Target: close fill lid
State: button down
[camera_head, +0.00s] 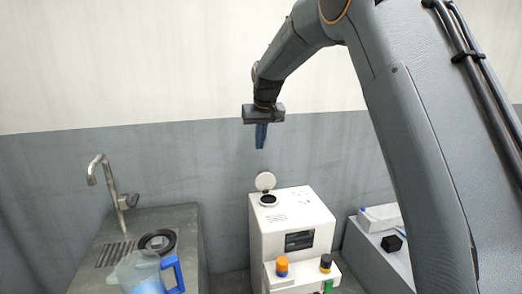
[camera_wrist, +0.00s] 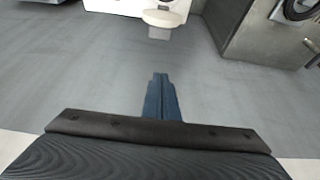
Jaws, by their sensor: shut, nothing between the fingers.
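The fill lid (camera_head: 265,181) is a small round white lid on top of the white machine (camera_head: 285,225). It stands open, tilted up at the back of the dark round fill opening (camera_head: 268,200). My gripper (camera_head: 261,137) is above the lid, apart from it, pointing down with blue fingers closed together and nothing between them. In the wrist view, my gripper's fingers (camera_wrist: 161,82) are together, and the pale lid (camera_wrist: 165,18) shows beyond them at the top edge.
At left, a grey counter (camera_head: 190,225) bears a metal tap (camera_head: 103,180), a black ring (camera_head: 158,240) and a clear jug (camera_head: 140,272) with a blue handle. The machine's front has an orange knob (camera_head: 282,264) and a black knob (camera_head: 325,262). A pale cabinet (camera_head: 375,240) stands at right.

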aim_at(264, 179)
notch_tip(264, 179, down, 8)
jog(key=p, duration=0.4)
jog(key=shift+s, duration=0.3)
jog(key=shift+d+f, duration=0.1)
jog(key=shift+d, duration=0.05)
